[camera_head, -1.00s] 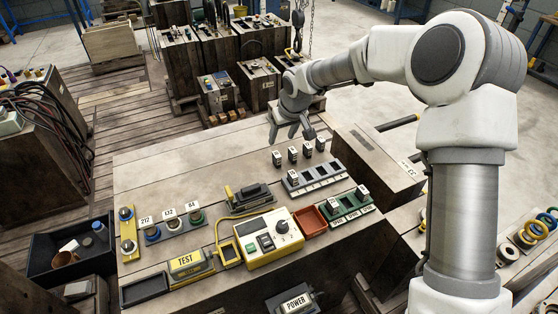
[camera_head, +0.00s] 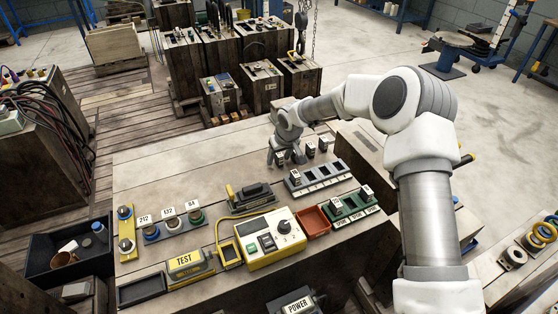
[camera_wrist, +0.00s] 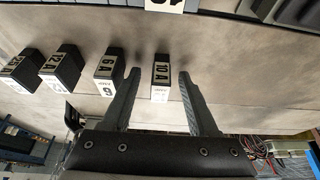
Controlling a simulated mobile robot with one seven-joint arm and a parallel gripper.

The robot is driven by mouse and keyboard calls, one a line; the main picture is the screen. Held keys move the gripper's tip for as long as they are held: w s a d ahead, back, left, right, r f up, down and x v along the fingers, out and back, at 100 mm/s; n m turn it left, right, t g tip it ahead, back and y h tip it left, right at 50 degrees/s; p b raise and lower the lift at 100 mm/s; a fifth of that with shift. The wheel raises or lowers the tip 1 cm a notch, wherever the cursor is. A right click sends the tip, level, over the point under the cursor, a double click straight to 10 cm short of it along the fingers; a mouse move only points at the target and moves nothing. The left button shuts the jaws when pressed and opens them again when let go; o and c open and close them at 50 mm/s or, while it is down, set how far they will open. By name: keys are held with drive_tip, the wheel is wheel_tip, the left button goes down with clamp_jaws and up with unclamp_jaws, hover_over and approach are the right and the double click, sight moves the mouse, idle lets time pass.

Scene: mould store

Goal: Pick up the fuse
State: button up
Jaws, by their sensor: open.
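Several small black fuses with white labels stand in a row on the bench top. In the wrist view the 10 A fuse (camera_wrist: 161,72) shows between my open fingers, with space on both sides. My gripper (camera_wrist: 160,76) points at the row and holds nothing. The 6 A fuse (camera_wrist: 109,72) is just left of the left finger. The 12 A fuse (camera_wrist: 63,68) and one more fuse (camera_wrist: 20,72) stand farther left. In the head view my gripper (camera_head: 286,158) is over the row's left end and partly hides it; the fuse at the right end (camera_head: 323,144) shows clear.
A grey slotted holder (camera_head: 320,181) with one fuse at its left lies in front of the row. A green holder (camera_head: 352,208), red tray (camera_head: 313,221) and yellow tester (camera_head: 270,244) are nearer. Left of my gripper the bench top (camera_head: 190,165) is bare.

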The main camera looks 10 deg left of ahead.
clamp_jaws()
drive_tip(key=shift+r, duration=0.1)
idle(0.4)
drive_tip(key=shift+r, duration=0.4)
wheel_tip(320, 180, up, 4)
drive_tip(key=shift+d+f+p, duration=0.1)
drive_tip(key=shift+p, duration=0.4)
drive_tip(key=d+r+p, duration=0.1)
drive_tip(key=d+r, duration=0.5)
drive_tip(key=d, duration=0.5)
drive_tip(key=shift+s+d+r+p, duration=0.15)
drive_tip(key=shift+s+d+p, duration=0.05)
drive_tip(key=shift+s+p, duration=0.15)
